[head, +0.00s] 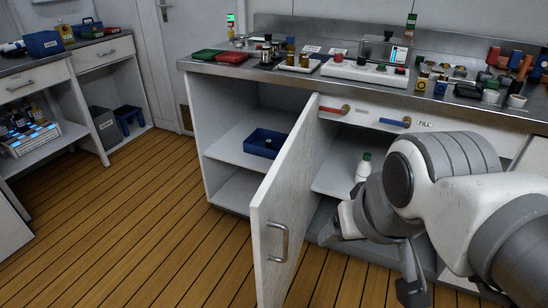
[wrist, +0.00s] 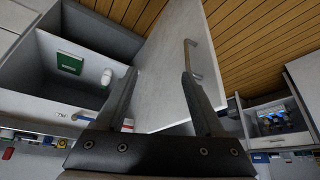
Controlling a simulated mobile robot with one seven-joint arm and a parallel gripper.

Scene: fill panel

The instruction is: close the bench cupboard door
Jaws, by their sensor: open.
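The bench cupboard door (head: 283,200) stands swung wide out from the bench front, its near free edge toward me. Its bar handle (head: 278,242) is on the face turned to the right, near the free edge. My gripper (head: 370,262) is open and empty, to the right of the door on the handle side. In the wrist view, the door (wrist: 160,70) lies beyond the spread fingers (wrist: 159,75). The handle (wrist: 193,58) shows beside the right fingertip; I cannot tell whether they touch.
The open bench (head: 226,78) holds a blue bin (head: 265,143) in the left bay and a white bottle (head: 363,168) in the right bay. Panel parts crowd the bench top. Wooden floor (head: 150,215) left of the door is clear.

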